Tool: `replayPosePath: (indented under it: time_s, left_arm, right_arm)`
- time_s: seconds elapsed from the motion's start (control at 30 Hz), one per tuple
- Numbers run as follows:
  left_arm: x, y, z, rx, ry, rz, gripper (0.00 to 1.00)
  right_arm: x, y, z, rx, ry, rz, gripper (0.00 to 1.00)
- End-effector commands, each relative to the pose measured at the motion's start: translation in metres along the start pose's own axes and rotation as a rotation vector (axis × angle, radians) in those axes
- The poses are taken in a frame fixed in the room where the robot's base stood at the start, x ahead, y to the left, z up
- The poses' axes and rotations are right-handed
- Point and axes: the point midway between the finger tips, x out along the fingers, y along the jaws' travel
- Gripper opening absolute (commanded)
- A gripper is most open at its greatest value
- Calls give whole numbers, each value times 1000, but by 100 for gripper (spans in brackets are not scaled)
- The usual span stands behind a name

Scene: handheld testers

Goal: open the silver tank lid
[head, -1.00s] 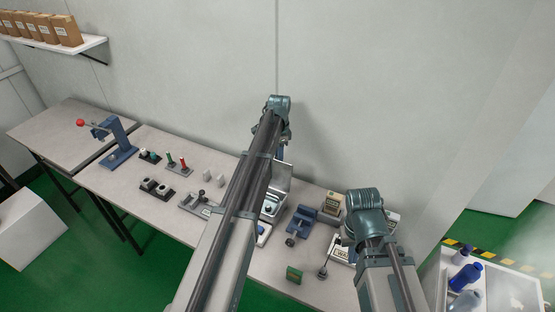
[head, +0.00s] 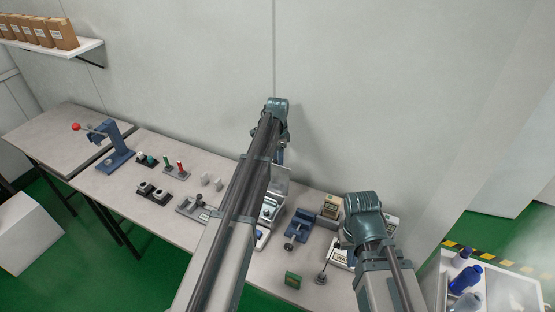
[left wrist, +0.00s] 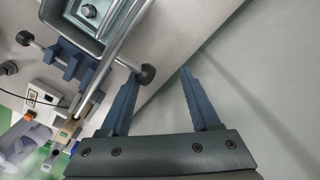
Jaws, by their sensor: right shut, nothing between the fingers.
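The silver tank (head: 268,211) stands on the bench, partly hidden behind my left arm in the head view. A silver panel (head: 280,185), seemingly its lid, stands raised at its back. In the left wrist view a silver tray-like part with a blue-grey rim (left wrist: 75,30) is at the top left, crossed by a rod. My right gripper (head: 347,240) is shut and empty, low at the right.
Switch blocks (head: 154,193) and a blue lever press (head: 117,150) stand left. The wall is close behind.

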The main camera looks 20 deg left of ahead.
Motion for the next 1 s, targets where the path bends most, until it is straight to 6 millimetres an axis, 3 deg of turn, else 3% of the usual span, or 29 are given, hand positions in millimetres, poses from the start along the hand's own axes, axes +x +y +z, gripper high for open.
replayPosePath:
  time_s: [0.57,1.0]
  left_arm:
    - [-7,1,1,0,-1,1,59]
    - [-61,1,1,0,-1,1,59]
  right_arm:
    - [-7,1,0,0,0,0,0]
    - [-60,6,4,0,0,0,0]
